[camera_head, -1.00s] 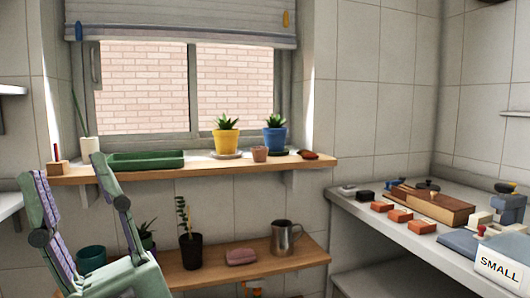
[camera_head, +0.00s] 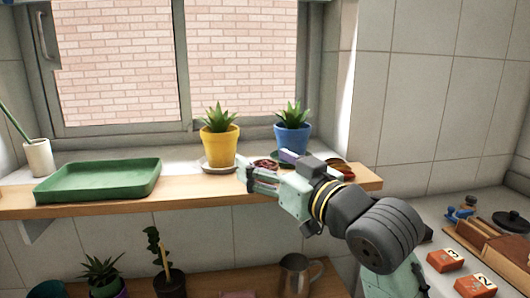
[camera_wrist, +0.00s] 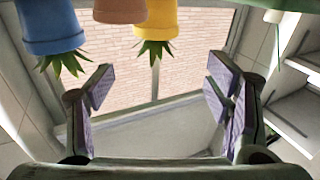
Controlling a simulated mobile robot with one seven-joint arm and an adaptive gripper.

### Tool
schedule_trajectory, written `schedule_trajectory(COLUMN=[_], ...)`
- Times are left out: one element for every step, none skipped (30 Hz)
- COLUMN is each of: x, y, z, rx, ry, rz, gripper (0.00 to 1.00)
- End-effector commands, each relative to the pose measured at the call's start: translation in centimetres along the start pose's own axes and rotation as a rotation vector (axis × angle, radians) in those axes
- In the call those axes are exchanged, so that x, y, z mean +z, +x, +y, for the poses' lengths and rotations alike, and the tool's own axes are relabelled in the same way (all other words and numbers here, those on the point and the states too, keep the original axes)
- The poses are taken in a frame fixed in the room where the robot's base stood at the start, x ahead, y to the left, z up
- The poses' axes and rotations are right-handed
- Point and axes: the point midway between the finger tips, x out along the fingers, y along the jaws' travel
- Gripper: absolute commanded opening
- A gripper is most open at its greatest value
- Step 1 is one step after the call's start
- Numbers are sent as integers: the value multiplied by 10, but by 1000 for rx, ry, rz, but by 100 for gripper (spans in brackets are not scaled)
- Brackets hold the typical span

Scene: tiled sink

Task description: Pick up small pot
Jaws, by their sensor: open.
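The small terracotta pot (camera_head: 265,163) stands on the wooden sill shelf between the yellow and blue plant pots. In the head view my gripper (camera_head: 267,170) is in front of it and hides most of it. The wrist view is upside down; there the small pot (camera_wrist: 120,9) shows at the top edge, cut off, left of the middle between my fingers. My gripper (camera_wrist: 160,92) is open, with nothing between its fingertips. I cannot tell how far the fingers are from the pot.
A yellow pot (camera_head: 219,147) and a blue pot (camera_head: 292,138), both with spiky plants, stand close on either side. A green tray (camera_head: 98,181) and a white cup (camera_head: 37,158) are left on the shelf (camera_head: 195,194). A metal mug (camera_head: 296,274) stands below. The window is behind.

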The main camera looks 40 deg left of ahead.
Motion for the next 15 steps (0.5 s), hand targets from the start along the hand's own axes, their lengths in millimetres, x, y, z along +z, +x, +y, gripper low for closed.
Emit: schedule_trajectory(x=[0, 5, 10, 14, 17, 20, 22, 24, 27, 28, 30, 32, 32, 33, 34], y=[-12, -18, -24, -29, -32, -33, -32, -29, -23, -18, -13, -6, -2, 2, 7], z=[15, 20, 25, 29, 30, 33, 34, 34, 34, 34, 34, 34, 35, 35, 35], rx=[20, 25, 30, 34, 35, 38, 38, 38, 36, 35, 35, 34, 36, 36, 36], ry=[11, 19, 29, 35, 39, 43, 46, 48, 51, 52, 52, 52, 51, 51, 50], rz=[-81, -123, -168, -196, -218, -238, -249, -256, -261, -262, -260, -261, -260, -258, -258], gripper=[72, 72, 72, 72, 72, 72, 72, 72, 72, 72, 72, 72, 72, 72, 72])
